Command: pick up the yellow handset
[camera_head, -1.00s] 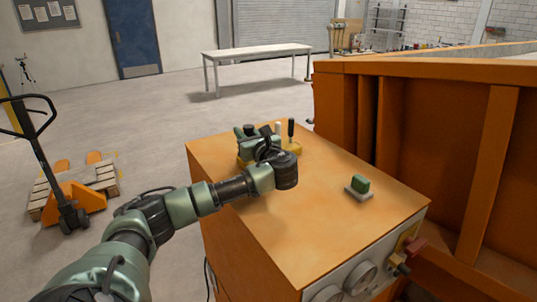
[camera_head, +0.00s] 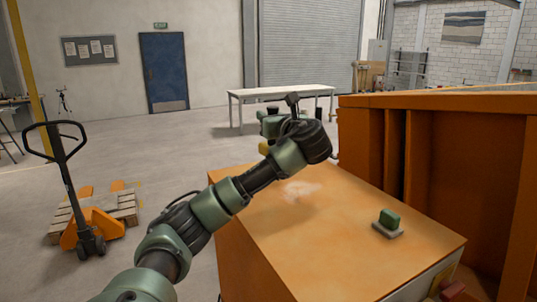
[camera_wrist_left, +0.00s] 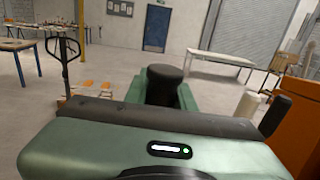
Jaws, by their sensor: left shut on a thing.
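The yellow handset (camera_head: 264,148) shows only as a small yellow patch beside my left wrist in the head view; my arm hides the rest. It is held up above the orange cabinet top. My left gripper (camera_head: 272,122) is shut on it, its fingers largely hidden behind the wrist. My right gripper is not in view.
The orange cabinet (camera_head: 330,250) has a pale patch and a green button (camera_head: 389,217) on a grey base on its top. An orange walled bed (camera_head: 460,180) stands close at the right. A white table (camera_head: 280,93) and a pallet truck (camera_head: 75,200) are farther off.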

